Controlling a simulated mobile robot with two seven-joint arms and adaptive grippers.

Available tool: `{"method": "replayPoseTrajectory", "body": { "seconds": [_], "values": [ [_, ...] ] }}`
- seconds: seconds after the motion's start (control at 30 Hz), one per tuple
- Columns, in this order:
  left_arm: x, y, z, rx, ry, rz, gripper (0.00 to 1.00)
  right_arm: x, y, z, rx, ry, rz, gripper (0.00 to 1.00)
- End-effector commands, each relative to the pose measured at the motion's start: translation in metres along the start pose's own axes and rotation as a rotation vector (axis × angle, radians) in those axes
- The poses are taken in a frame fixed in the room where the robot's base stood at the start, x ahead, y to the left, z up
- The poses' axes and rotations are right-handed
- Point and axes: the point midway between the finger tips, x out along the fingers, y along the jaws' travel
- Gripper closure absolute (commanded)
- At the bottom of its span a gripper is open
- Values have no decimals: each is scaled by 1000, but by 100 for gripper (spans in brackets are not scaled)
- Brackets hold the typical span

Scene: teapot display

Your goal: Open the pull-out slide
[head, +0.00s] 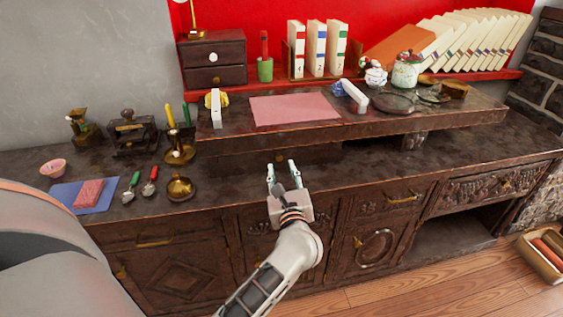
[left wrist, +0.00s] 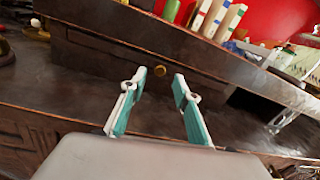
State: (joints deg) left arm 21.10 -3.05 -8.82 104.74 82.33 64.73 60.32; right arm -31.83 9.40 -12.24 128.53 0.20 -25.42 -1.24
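The pull-out slide (left wrist: 105,57) is a dark wooden front panel set under the raised shelf, with a small round brass knob (left wrist: 160,70). It looks shut, flush under the shelf. In the head view its front (head: 318,152) is in shadow and partly hidden by my gripper. My left gripper (head: 281,167) is open and empty in front of it, above the counter. In the left wrist view the two teal-padded fingers (left wrist: 159,80) point at the knob, which shows between and beyond their tips. No contact with the knob can be seen. My right gripper is not in view.
The raised shelf (head: 440,128) overhangs the slide and carries a pink sheet (head: 295,109) and white blocks (head: 216,108). The counter (head: 350,172) right of my gripper is clear.

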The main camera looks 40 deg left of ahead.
Motion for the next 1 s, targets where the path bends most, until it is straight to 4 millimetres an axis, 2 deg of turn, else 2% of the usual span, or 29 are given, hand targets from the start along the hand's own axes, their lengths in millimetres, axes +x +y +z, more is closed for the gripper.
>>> {"method": "replayPoseTrajectory", "body": {
  "seconds": [0.1, 0.3, 0.47, 0.7, 0.8, 0.83, 1.0],
  "values": [
    [20, 0, 0, 4, -2, 0, 69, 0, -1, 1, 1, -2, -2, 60],
    [44, 0, 0, 6, -2, -1, 69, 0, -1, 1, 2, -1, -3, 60],
    [51, 0, -1, 6, -1, -1, 69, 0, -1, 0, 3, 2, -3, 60],
    [52, 0, 0, 6, -1, -1, 69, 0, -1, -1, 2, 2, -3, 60],
    [52, 0, 0, 6, -1, -1, 95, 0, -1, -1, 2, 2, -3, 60],
    [51, 0, 0, 6, -1, -1, 100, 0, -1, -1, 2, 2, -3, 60],
    [51, 0, 0, 6, -1, -2, 100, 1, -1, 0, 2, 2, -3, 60]
  ]
}}
